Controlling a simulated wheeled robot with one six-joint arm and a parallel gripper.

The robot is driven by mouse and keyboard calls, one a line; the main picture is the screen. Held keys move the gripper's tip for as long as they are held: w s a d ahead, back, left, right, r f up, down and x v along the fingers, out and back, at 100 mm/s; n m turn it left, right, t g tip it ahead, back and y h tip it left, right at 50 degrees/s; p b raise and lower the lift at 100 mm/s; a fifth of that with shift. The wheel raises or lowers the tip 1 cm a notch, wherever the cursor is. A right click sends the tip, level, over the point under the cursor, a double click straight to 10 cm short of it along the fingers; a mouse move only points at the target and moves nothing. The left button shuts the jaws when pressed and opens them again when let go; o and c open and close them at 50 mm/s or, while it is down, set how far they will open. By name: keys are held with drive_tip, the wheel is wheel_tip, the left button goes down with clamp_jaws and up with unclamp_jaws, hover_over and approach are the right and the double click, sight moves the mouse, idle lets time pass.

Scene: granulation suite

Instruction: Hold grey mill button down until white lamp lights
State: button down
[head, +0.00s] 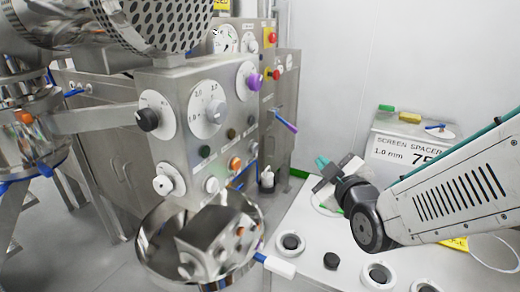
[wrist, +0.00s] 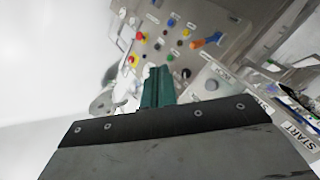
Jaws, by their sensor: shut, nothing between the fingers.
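My gripper (head: 322,163) is at the right of the head view, above the white worktop and pointing left, well apart from the steel control panel (head: 190,150). Its teal fingers also show in the wrist view (wrist: 157,86), closed together with nothing between them. The panel carries dials, a black knob, and green, orange and pale round buttons. A pale grey round button (head: 212,184) sits low on its front, but I cannot tell whether it is the mill button. I cannot pick out the white lamp or tell whether one is lit. My gripper touches no button.
The white worktop (head: 310,225) holds several black-centred round parts. A box labelled "SCREEN SPACER" (head: 405,150) stands behind my arm. A purple-tipped lever (head: 287,122) sticks out beside the panel.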

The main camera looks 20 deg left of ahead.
sight(255, 149)
drive_tip(key=a, duration=0.1)
drive_tip(key=s+a+n+y, duration=0.1)
drive_tip(key=a+y, duration=0.1)
drive_tip(key=a, duration=0.1)
drive_tip(key=shift+s+n+t, duration=0.4)
drive_tip(key=shift+a, duration=0.1)
drive_tip(key=a, duration=0.8)
drive_tip(key=shift+w+a, duration=0.35)
idle(1.5)
drive_tip(key=shift+a, duration=0.35)
